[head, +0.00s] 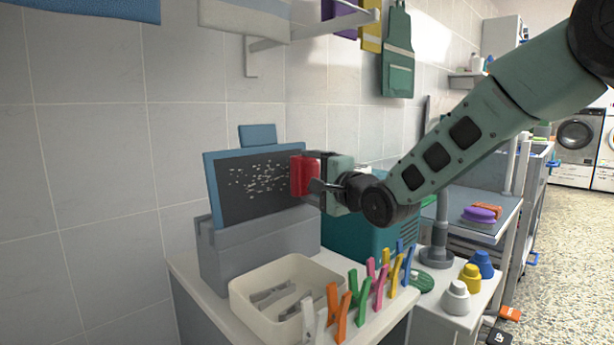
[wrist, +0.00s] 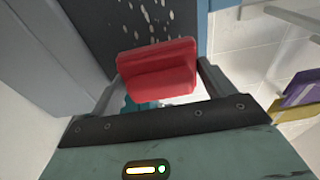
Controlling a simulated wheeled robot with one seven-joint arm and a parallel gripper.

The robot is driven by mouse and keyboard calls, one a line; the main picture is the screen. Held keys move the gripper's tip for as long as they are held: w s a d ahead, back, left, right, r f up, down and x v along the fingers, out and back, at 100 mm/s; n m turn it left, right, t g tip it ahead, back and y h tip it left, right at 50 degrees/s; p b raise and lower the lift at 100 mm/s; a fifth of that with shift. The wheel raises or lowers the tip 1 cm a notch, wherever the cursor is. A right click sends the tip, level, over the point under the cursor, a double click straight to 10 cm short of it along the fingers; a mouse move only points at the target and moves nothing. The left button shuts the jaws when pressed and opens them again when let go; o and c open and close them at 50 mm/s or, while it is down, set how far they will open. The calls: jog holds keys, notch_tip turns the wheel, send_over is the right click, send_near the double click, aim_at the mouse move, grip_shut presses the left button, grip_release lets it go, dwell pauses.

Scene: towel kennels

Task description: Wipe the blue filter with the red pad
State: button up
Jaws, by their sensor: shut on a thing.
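The blue filter (head: 210,178) stands tilted back in a grey holder, with a blue frame and a dark face. Pale flecks (head: 258,178) are spread over the middle of its face. My gripper (head: 318,186) is shut on the red pad (head: 303,175) at the filter's right side. In the wrist view the red pad (wrist: 157,70) sits between the two fingers, in front of the dark filter face (wrist: 90,35). Some flecks show just beyond it. I cannot tell whether the pad touches the face.
A cream tray (head: 240,300) with grey pieces and several coloured clothespins (head: 361,302) stand on the counter in front. A teal crate (head: 345,240) is behind my gripper. A wall shelf (head: 310,32) hangs above. White, yellow and blue bottles (head: 470,278) stand at right.

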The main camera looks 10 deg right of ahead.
jog(key=shift+w+r, duration=0.1)
jog(key=shift+s+a+b, duration=0.65)
jog(key=shift+s+a, duration=0.95)
jog(key=shift+a, duration=0.75)
jog(key=shift+s+a+b, duration=0.7)
jog(key=shift+s+a, duration=0.85)
jog(key=shift+a, duration=0.8)
jog(key=shift+s+a+b, duration=0.65)
jog(key=shift+s+a, duration=0.95)
jog(key=shift+a, duration=0.75)
jog(key=shift+d+b+v, duration=0.2)
jog(key=shift+b+v, duration=0.25)
jog(key=shift+v, duration=1.05)
jog(key=shift+d+b+v, duration=0.15)
jog(key=shift+b+v, duration=0.25)
jog(key=shift+v, duration=1.05)
jog(key=shift+w, duration=0.15)
jog(key=v, duration=0.3)
jog(key=shift+w+d, duration=0.1)
jog(key=shift+d, duration=0.05)
